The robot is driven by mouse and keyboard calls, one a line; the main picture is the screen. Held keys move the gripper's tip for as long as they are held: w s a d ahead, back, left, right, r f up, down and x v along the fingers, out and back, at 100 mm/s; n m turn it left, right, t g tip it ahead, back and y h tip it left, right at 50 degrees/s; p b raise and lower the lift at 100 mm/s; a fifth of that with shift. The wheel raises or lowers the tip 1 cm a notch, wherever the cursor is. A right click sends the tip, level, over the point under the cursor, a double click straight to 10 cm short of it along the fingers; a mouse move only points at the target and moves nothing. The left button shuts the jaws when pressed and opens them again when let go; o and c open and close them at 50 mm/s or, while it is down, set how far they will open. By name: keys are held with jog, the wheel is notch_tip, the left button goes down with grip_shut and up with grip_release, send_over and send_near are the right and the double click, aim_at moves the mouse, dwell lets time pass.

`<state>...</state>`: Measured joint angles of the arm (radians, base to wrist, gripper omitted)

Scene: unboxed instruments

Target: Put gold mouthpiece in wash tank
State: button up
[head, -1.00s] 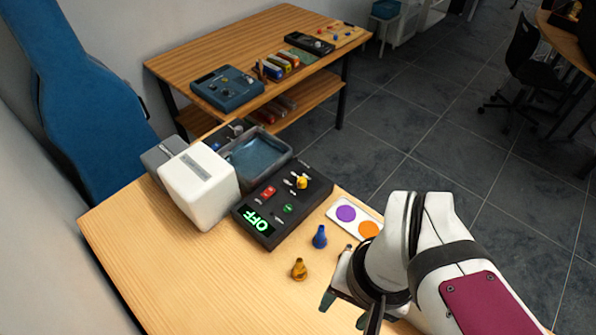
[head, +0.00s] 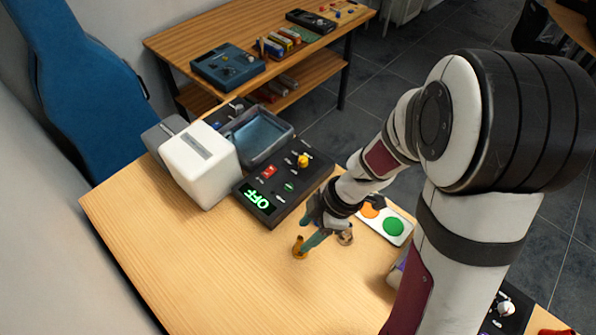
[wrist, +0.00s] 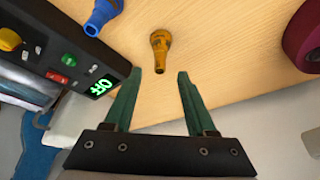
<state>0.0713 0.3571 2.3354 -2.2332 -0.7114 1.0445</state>
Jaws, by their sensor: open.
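In the wrist view the gold mouthpiece (wrist: 159,46) lies just beyond and between the fingertips. My gripper (head: 309,237) is open and empty, close to it. Its green fingers (wrist: 158,76) are spread in the wrist view; I cannot tell whether either touches it. The wash tank, a grey basin (head: 273,150) with bluish water, sits behind the panel, with nothing of my arm over it.
A black control panel (head: 309,190) reading OFF stands between mouthpiece and tank. A white box (head: 200,168) is left of it. A blue mouthpiece (wrist: 102,14) is near the gold one. A card with coloured discs (head: 407,229) lies right. The table's front left is clear.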

aim_at(295, 247)
jog(key=x, duration=0.7)
jog(key=shift+a+f, duration=0.1)
jog(key=shift+f, duration=0.3)
grip_shut()
